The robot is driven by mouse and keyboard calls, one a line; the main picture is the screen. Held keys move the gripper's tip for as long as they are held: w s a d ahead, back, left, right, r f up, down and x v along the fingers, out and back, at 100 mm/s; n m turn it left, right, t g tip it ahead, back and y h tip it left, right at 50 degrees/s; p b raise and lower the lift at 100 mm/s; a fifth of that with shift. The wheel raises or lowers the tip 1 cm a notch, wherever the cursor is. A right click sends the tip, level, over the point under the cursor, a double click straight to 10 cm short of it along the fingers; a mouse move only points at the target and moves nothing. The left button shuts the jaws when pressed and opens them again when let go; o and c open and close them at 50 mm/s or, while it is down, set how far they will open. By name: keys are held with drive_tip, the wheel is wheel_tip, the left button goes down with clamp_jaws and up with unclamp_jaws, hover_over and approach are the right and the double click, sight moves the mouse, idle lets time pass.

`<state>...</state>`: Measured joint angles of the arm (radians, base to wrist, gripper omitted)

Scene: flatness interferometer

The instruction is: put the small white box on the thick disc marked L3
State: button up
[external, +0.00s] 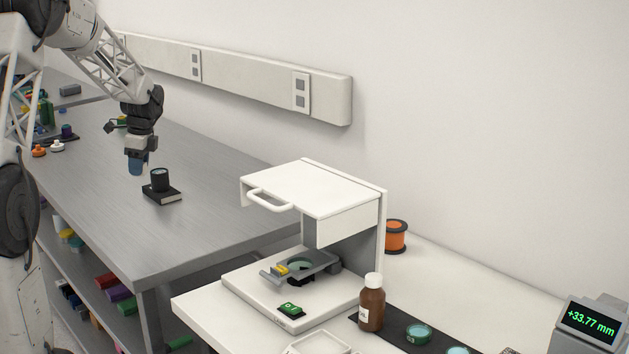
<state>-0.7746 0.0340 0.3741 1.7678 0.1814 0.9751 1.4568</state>
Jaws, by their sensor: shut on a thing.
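My gripper (137,165) hangs low over the grey metal bench at the left, pointing down. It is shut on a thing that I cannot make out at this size. A dark blue shape shows at its tip; I cannot tell whether it is finger or held thing. No small white box can be picked out. Teal discs lie on a dark mat at the front: one (418,332) and another (458,350) cut by the frame edge. A further pale green disc (300,265) sits on the instrument's stage. No L3 mark is readable.
A black cylinder on a black block (162,194) stands just right of my gripper. The white instrument (313,190) has a raised hood with a handle. A brown bottle (371,305), an orange spool (396,237) and a readout (590,325) showing +33.77 mm stand on the white table.

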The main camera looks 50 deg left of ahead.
hover_over(158, 171)
drive_tip(key=shift+w+f, duration=0.1)
drive_tip(key=shift+f, duration=0.6)
idle(0.5)
drive_tip(key=shift+f, duration=1.8)
drive_tip(key=o, duration=0.9)
drive_tip(key=shift+f, duration=0.1)
wheel_tip(158, 171, up, 12)
drive_tip(key=w+d, duration=0.1)
drive_tip(key=shift+w+d, duration=0.15)
